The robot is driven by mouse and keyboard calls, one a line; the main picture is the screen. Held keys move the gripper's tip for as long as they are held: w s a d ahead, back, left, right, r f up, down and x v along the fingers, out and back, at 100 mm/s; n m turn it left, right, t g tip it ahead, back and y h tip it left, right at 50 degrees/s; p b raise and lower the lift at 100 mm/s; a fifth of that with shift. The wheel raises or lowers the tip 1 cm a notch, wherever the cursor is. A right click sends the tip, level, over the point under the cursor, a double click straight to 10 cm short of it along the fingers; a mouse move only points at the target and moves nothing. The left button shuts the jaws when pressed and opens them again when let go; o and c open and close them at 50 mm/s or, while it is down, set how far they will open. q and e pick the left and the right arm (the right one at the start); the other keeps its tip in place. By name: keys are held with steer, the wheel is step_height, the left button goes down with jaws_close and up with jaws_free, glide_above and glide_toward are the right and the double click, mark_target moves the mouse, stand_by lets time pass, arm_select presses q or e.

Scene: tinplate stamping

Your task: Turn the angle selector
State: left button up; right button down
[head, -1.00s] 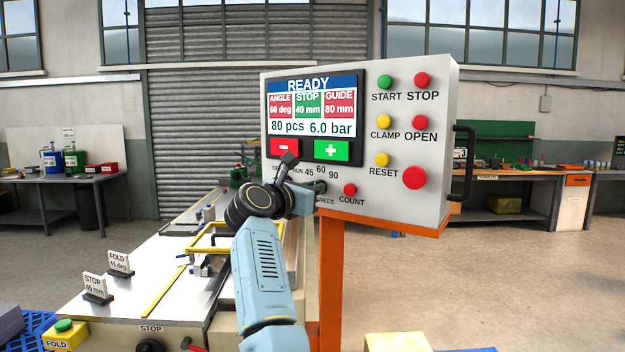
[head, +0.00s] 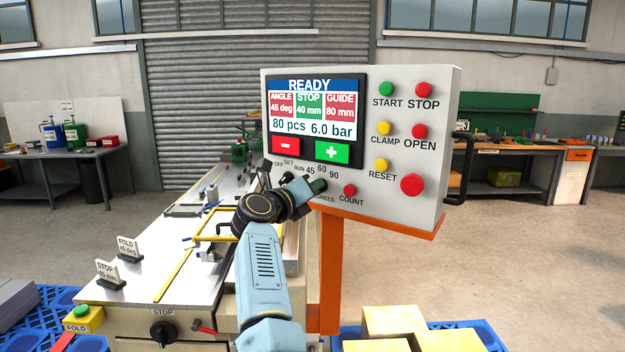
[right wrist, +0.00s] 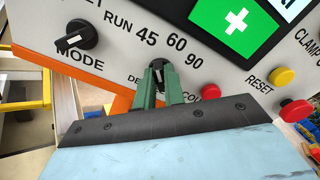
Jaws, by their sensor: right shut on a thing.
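The angle selector (right wrist: 157,76) is a dark knob under the marks 45, 60 and 90 on the grey control panel (head: 445,150). In the right wrist view the green fingers of my right gripper (right wrist: 157,88) stand on both sides of it, shut on it. In the head view my right gripper (head: 317,187) reaches the panel's lower edge and hides the knob. The screen (head: 314,118) shows READY, ANGLE 45 deg on red, STOP 40 mm on green and GUIDE 80 mm on red. The knob's exact pointing is hard to read. My left gripper is out of view.
The mode knob (right wrist: 76,37) is left of the selector in the right wrist view. The red count button (head: 350,190) is close to its right. An orange post (head: 331,270) holds the panel. The folding machine table (head: 140,285) stands left, with a FOLD 45 deg sign (head: 128,247).

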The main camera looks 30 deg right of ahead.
steer(key=shift+n+p, duration=0.35)
steer(key=shift+n, duration=0.15)
steer(key=c, duration=1.5)
jaws_free()
